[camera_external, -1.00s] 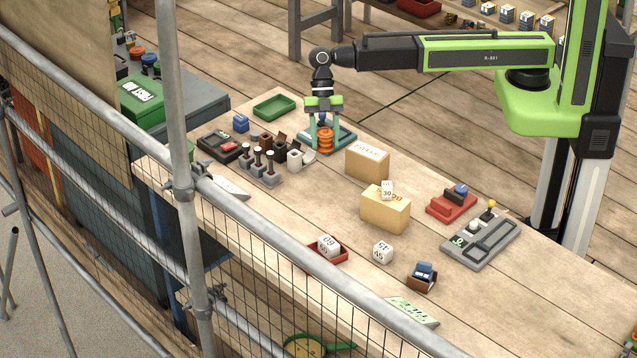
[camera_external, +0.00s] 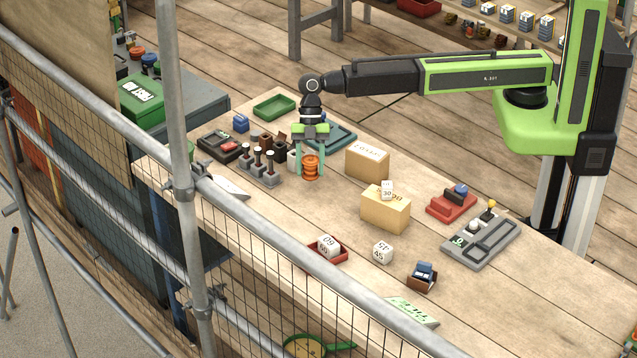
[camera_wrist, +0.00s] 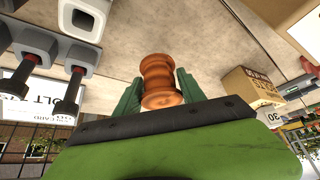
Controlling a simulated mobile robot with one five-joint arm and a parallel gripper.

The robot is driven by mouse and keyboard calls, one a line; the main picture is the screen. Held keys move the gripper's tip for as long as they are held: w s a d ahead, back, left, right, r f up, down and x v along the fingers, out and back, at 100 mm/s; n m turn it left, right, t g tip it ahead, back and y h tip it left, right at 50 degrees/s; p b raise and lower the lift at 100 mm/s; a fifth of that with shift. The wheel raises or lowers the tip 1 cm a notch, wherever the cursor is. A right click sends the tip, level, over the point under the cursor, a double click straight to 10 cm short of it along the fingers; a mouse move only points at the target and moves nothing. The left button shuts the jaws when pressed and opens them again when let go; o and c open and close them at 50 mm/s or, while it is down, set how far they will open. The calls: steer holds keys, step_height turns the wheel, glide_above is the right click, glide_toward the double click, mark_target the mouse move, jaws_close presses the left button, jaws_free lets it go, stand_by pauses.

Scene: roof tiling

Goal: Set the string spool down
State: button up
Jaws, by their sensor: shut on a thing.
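The string spool (camera_external: 311,167) is orange-brown and ridged, and stands about upright between the two green fingers of my gripper (camera_external: 311,169). In the wrist view the spool (camera_wrist: 160,80) sits between the fingertips, and my gripper (camera_wrist: 158,88) is shut on it. The spool is over the wooden table (camera_external: 300,215), in front of the teal tray (camera_external: 335,138). I cannot tell whether its bottom touches the table top.
Grey holders with black-topped pegs (camera_external: 262,168) stand close left of my gripper. A cardboard box (camera_external: 367,162) stands to the right, with another box (camera_external: 384,210) nearer the front. A green tray (camera_external: 274,106) lies behind. The table in front of the spool is clear.

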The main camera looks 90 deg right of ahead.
mark_target(310, 175)
steer(key=shift+a+f+b, duration=0.1)
steer(key=shift+f+b, duration=2)
steer(key=shift+f, duration=0.1)
steer(key=shift+r, duration=0.2)
steer(key=shift+f, duration=0.15)
steer(key=o, duration=1.4)
steer(key=shift+r+p, duration=0.45)
steer(key=p+v, duration=1)
steer(key=v, duration=0.1)
steer(key=shift+d+r, duration=0.2)
steer(key=shift+d, duration=0.05)
